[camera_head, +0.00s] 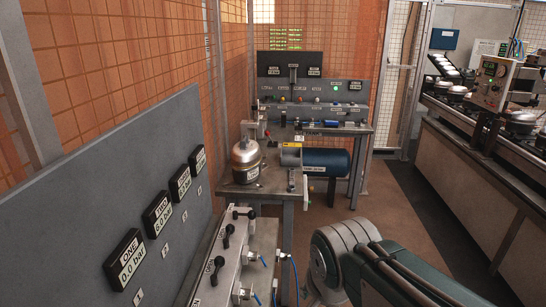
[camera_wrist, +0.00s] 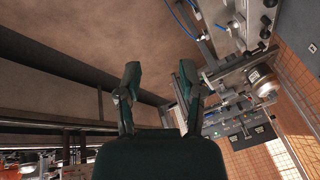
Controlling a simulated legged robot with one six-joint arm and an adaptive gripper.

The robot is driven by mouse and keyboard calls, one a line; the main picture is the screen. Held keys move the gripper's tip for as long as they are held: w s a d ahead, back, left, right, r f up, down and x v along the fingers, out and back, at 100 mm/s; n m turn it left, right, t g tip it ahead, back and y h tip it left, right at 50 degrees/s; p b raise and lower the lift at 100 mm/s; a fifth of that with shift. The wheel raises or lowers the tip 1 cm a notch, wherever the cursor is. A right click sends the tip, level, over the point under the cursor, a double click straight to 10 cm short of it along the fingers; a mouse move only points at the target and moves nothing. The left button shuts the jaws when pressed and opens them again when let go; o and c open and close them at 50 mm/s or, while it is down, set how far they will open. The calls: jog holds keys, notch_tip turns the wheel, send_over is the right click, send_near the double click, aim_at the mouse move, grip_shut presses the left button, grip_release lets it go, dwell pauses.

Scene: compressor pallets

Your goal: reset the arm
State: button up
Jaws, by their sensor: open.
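My gripper (camera_wrist: 160,88) shows in the wrist view with its two dark green fingers spread apart and nothing between them. Behind the fingers is brown floor and a dark rail. In the head view my grey and green arm fills the lower right, beside the valve panel, and its gripper end is not visible there.
A valve panel (camera_head: 222,256) with black handles and blue hoses stands close left of my arm. Beyond it a workbench (camera_head: 235,190) carries a compressor (camera_head: 245,160) and a blue tank (camera_head: 327,162). A conveyor line (camera_head: 470,150) runs along the right. Brown floor lies between.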

jog(key=s+d+n+t, duration=0.1)
jog(key=s+d+n, duration=0.6)
jog(key=d, duration=0.1)
jog(key=shift+h, duration=0.3)
